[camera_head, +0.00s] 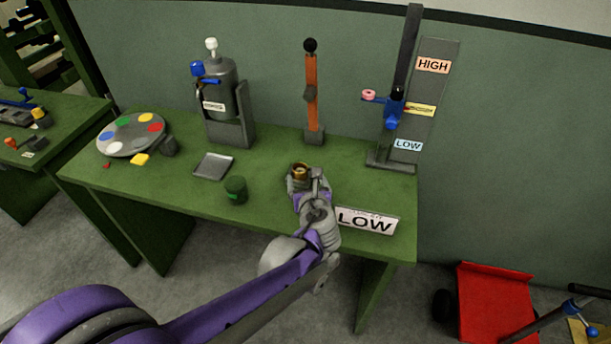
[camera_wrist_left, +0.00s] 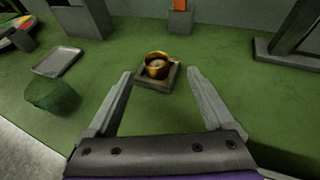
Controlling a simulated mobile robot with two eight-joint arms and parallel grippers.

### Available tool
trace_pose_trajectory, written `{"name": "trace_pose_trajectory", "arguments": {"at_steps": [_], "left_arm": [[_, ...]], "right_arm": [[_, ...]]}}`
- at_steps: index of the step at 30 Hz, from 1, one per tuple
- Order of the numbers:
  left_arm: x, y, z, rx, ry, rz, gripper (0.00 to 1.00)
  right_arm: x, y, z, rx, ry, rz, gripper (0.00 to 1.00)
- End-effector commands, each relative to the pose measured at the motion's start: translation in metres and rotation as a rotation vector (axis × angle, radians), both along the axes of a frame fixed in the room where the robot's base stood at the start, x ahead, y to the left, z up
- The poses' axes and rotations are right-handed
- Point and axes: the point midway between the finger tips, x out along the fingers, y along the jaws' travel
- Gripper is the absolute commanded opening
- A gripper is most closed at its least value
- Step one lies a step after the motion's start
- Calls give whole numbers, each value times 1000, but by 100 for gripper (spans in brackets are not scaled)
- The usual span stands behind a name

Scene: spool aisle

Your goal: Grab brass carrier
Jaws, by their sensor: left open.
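The brass carrier (camera_head: 299,171) is a small round brass-coloured ring on a square grey base on the green table. In the left wrist view the brass carrier (camera_wrist_left: 158,66) sits upright just beyond my fingertips, centred between them. My left gripper (camera_head: 304,180) reaches in over the table; in the left wrist view the left gripper (camera_wrist_left: 160,74) has its two fingers wide apart with nothing between them. The fingers do not appear to touch the carrier. In the head view the gripper hides part of the carrier's base. My right gripper is not in view.
A green cup (camera_head: 236,190) and a grey tray (camera_head: 213,166) stand left of the gripper. A LOW sign (camera_head: 366,220) is close on its right. An orange lever post (camera_head: 311,90) and a HIGH/LOW slider stand (camera_head: 427,100) are behind. A grey canister (camera_head: 221,95) stands back left.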

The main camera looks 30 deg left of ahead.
Motion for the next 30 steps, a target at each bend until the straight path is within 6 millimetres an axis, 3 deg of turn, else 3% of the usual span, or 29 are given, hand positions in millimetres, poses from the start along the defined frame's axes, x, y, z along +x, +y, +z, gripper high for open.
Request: {"name": "trace_pose_trajectory", "arguments": {"at_steps": [18, 26, 27, 30], "left_arm": [[49, 44, -29, -4, 0, 3, 87], [52, 46, -31, -5, -1, 3, 87], [52, 46, -31, -5, -1, 3, 85], [52, 46, -31, -5, -1, 2, 67]], "right_arm": [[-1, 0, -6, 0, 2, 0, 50], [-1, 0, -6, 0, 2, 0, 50], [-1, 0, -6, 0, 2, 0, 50], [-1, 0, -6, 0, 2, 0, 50]]}}
